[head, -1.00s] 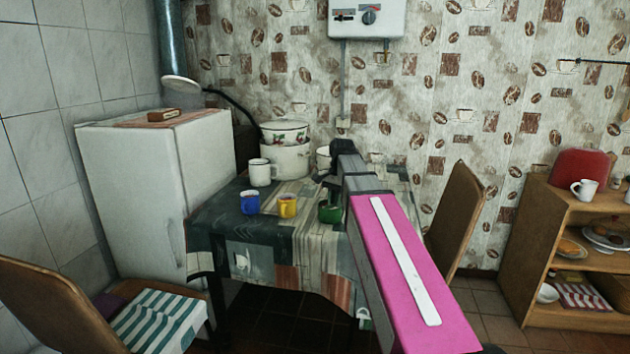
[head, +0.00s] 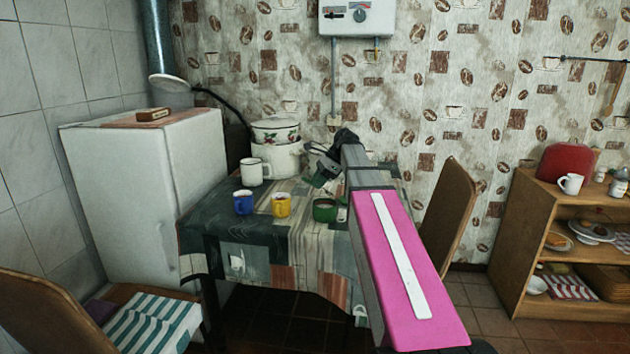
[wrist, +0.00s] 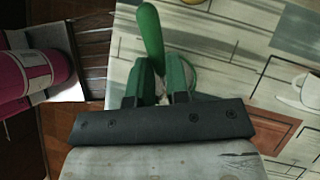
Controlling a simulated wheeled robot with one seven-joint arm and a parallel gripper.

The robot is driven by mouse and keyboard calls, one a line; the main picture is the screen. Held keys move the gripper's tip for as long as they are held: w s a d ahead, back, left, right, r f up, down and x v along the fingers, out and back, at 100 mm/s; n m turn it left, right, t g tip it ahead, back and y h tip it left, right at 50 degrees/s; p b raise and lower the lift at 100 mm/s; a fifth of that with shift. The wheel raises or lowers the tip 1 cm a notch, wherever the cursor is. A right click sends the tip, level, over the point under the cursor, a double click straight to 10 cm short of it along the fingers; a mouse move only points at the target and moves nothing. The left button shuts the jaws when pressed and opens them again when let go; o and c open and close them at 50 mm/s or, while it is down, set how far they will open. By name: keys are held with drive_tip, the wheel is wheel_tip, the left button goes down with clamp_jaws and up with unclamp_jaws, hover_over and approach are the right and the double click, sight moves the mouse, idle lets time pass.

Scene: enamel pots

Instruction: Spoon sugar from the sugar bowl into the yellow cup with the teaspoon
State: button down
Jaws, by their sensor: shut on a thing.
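My gripper (head: 322,172) is above the table's back right part, behind the green bowl in the head view. In the wrist view my gripper (wrist: 158,88) is shut on the teaspoon, whose green handle (wrist: 150,35) sticks out past the fingers. The spoon's bowl and any sugar on it cannot be made out. The yellow cup (head: 281,206) stands upright on the table, apart from the gripper. The green bowl (head: 324,210) stands to its right and may be the sugar bowl; its contents are too small to tell.
A blue cup (head: 243,203) stands left of the yellow cup. A white mug (head: 254,171) and enamel pots (head: 275,158) stand behind. A chair (head: 452,210) is at the right. The table's front left is clear.

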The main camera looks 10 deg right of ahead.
drive_tip(key=shift+d+f+y, duration=0.45)
drive_tip(key=shift+y, duration=0.55)
drive_tip(key=shift+f, duration=3.05)
drive_tip(key=shift+r, duration=2.75)
drive_tip(key=h, duration=0.1)
drive_tip(key=a+h, duration=0.1)
drive_tip(key=h, duration=0.1)
drive_tip(key=shift+a, duration=0.25)
drive_tip(key=shift+s+a+h, duration=0.1)
drive_tip(key=shift+a+h, duration=0.25)
drive_tip(key=shift+h, duration=0.6)
drive_tip(key=shift+a+h, duration=0.35)
drive_tip(key=shift+h, duration=0.6)
